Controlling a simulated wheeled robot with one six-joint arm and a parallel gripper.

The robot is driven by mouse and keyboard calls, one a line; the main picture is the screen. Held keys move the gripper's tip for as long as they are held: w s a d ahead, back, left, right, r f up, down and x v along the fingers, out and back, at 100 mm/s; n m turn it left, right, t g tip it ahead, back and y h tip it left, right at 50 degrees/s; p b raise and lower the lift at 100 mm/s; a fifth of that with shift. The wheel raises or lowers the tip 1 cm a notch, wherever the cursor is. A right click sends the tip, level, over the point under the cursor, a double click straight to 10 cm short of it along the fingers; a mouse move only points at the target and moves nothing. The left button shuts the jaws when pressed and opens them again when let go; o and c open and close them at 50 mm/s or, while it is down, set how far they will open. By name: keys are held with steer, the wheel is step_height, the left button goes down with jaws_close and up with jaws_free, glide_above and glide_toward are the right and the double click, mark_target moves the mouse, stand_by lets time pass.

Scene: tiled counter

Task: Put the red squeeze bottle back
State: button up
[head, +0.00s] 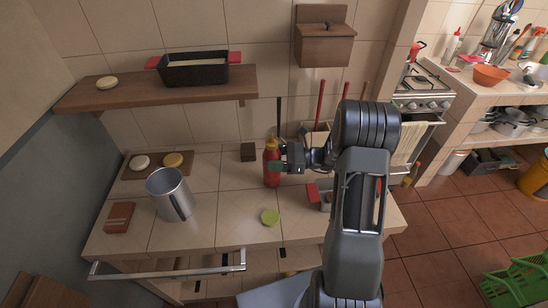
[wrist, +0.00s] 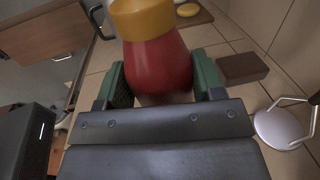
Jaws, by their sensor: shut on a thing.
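The red squeeze bottle (head: 271,170) with a yellow top stands upright on the tiled counter, toward the back. In the wrist view its red body (wrist: 160,65) fills the space between the green-padded fingers, with the yellow collar (wrist: 142,18) above. My gripper (head: 277,165) reaches it from the right and is shut on it. It also shows in the wrist view (wrist: 165,88). The bottle's base looks at or close to the counter; I cannot tell whether it touches.
A metal canister (head: 170,195), a brown box (head: 119,217) and a board (head: 157,165) with round items are to the left. A green round item (head: 270,217) lies in front. A small dark block (head: 248,152) is behind left. A shelf (head: 150,91) holds a black pan (head: 194,70).

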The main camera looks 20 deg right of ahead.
steer(key=shift+f, duration=0.15)
steer(key=o, duration=0.7)
